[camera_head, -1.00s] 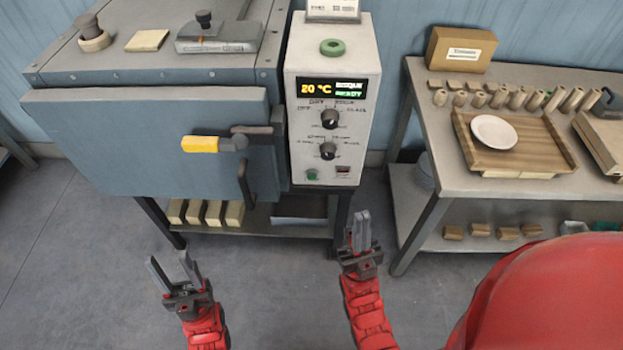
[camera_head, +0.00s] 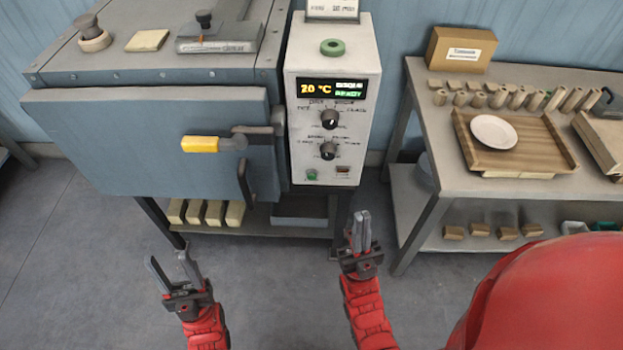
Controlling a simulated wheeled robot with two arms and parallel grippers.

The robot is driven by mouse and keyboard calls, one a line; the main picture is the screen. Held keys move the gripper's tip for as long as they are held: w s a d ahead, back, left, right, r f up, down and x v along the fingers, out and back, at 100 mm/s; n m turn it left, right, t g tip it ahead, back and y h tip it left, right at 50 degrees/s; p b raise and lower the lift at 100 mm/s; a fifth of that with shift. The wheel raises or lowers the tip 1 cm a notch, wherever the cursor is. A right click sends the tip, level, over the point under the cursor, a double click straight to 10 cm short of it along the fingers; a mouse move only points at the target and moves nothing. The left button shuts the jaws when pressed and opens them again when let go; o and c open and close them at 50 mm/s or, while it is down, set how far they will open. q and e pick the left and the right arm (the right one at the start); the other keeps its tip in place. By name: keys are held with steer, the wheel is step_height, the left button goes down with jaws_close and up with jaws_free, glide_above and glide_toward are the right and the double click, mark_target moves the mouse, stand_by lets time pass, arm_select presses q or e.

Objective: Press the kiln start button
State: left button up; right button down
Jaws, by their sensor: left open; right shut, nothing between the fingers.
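The kiln control box (camera_head: 334,100) stands right of the blue-grey kiln (camera_head: 150,140). Its display (camera_head: 330,92) reads 20 °C, with green text beside it. Below are two black dials. A small green button (camera_head: 312,175) sits at the box's lower left, and a dark red switch (camera_head: 344,169) at its lower right. My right gripper (camera_head: 361,224) is shut and empty, below and to the right of the green button and apart from the box. My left gripper (camera_head: 172,266) is open and empty, further left and lower, in front of the kiln.
The kiln door has a yellow handle (camera_head: 200,144) sticking out. Bricks (camera_head: 205,213) lie on the shelf beneath the kiln. At right, a table (camera_head: 437,180) holds a wooden board (camera_head: 540,140) with a white plate (camera_head: 494,131). Open floor lies between my grippers.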

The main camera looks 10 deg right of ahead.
steer(key=w+a+f+n+g+b, duration=0.1)
steer(key=w+f+g+b, duration=0.5)
steer(key=f, duration=0.9)
steer(key=w+a+f+n+g+b, duration=0.2)
steer(key=w+f+n+g+b, duration=0.1)
steer(key=w+f+g+b, duration=0.4)
steer(key=w+f+b, duration=0.3)
steer(key=w+f, duration=0.4)
steer(key=f, duration=0.2)
steer(key=shift+w+f+h, duration=0.25)
steer(key=shift+w+h, duration=0.15)
steer(key=shift+w, duration=0.15)
steer(key=b, duration=0.2)
glide_toward(312, 176)
steer(key=w+a+r, duration=0.1)
steer(key=w+a, duration=0.3)
steer(key=shift+a, duration=0.35)
steer(key=shift+r, duration=0.1)
steer(key=shift+w, duration=0.15)
steer(key=shift+w+d+b, duration=0.15)
steer(key=shift+w+b, duration=0.15)
steer(key=shift+b, duration=0.05)
